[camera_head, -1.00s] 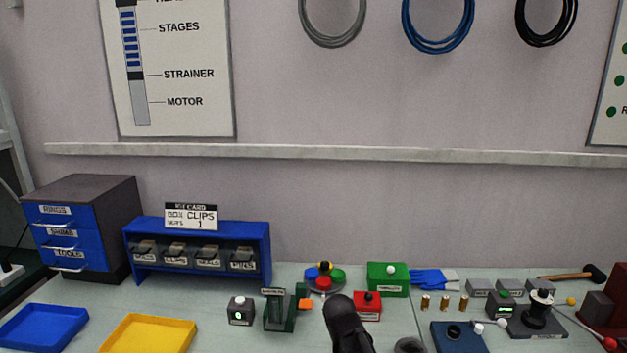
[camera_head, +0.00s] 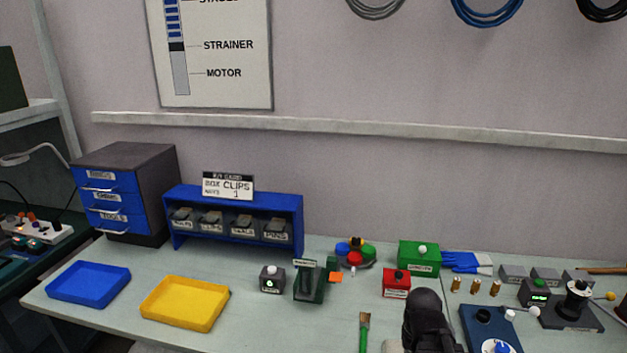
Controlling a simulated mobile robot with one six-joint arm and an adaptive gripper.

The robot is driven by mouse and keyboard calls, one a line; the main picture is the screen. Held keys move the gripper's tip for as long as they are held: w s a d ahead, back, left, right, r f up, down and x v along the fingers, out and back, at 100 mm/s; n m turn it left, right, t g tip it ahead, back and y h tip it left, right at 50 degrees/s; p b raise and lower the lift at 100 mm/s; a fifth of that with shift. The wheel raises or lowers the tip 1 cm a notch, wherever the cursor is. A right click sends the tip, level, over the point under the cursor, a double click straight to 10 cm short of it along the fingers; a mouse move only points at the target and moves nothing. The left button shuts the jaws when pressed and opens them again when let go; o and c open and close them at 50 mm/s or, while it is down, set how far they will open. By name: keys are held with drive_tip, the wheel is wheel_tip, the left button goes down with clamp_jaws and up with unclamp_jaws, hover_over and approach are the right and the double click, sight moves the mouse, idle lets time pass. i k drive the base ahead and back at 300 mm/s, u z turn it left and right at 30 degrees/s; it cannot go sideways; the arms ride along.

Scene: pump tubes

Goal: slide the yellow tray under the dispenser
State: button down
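The yellow tray (camera_head: 184,304) lies flat and empty on the bench at the left front. The blue rack (camera_head: 235,222) stands behind it against the back of the bench, with several labelled clear bins; it looks like the dispenser. Bare bench lies between the tray and the rack, and the tray is apart from it. A dark rounded part of my arm rises at the bottom, right of centre, far to the right of the tray. My gripper's fingers do not show.
A blue tray (camera_head: 89,284) lies left of the yellow one. A drawer cabinet (camera_head: 124,194) stands behind it. A small counter box (camera_head: 272,280) and a green device (camera_head: 309,283) stand to the right. A brush (camera_head: 364,333) lies near the front.

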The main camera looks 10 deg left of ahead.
sight(193, 304)
drive_tip(key=u, duration=0.75)
drive_tip(key=k, duration=0.55)
drive_tip(key=u, duration=0.5)
drive_tip(key=i, duration=0.5)
drive_tip(key=u, duration=0.1)
